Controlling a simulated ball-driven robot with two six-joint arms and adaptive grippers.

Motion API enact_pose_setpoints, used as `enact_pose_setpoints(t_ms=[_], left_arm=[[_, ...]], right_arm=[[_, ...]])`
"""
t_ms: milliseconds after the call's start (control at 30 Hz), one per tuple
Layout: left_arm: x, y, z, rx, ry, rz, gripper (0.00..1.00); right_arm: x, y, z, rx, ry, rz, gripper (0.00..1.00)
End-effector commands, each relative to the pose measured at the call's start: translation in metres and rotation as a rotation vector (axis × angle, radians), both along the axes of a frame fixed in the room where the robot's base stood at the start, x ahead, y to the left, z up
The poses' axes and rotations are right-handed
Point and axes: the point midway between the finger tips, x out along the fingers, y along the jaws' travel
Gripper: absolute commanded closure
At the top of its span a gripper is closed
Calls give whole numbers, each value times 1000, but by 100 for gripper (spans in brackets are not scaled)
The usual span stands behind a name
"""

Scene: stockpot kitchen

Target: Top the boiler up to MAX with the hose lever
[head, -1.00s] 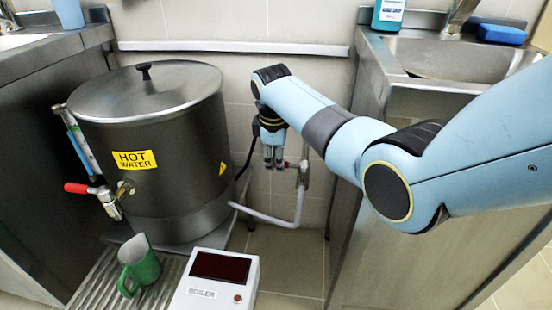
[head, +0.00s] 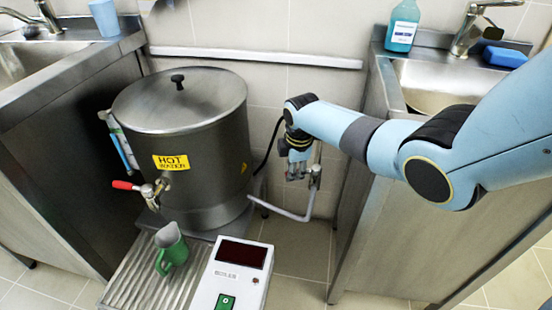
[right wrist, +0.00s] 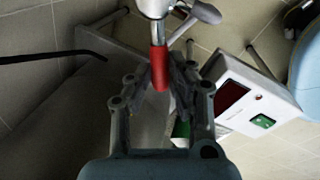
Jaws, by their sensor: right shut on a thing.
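The boiler (head: 180,135) is a large dark steel pot with a lidded top and a yellow HOT WATER label. Its sight tube (head: 122,147) is on the left side, seen edge-on; I cannot read the level or a MAX mark. A pale hose (head: 285,212) runs from the boiler's lower right to a wall valve (head: 315,178). My right gripper (head: 297,172) is at that valve. In the right wrist view its fingers (right wrist: 162,88) are closed around the red hose lever (right wrist: 158,66), which is mostly hidden in the head view. My left gripper is out of view.
A red-handled tap (head: 150,190) sticks out at the boiler's front. Steel counters flank both sides.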

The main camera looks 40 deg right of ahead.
Motion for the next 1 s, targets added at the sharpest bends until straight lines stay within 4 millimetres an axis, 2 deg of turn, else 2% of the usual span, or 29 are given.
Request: enact_pose_setpoints(t_ms=[267, 300, 467, 767, 867, 1000], left_arm=[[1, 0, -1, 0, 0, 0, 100], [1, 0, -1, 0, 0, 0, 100], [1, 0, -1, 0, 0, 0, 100], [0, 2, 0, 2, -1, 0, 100], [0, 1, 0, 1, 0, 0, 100], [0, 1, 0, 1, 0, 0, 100]], right_arm=[[0, 0, -1, 1, 0, 1, 100], [0, 0, -1, 1, 0, 1, 78], [0, 0, -1, 1, 0, 1, 59], [0, 0, 2, 0, -1, 1, 59], [0, 0, 9, 0, -3, 1, 59], [-5, 2, 29, -1, -3, 2, 59]])
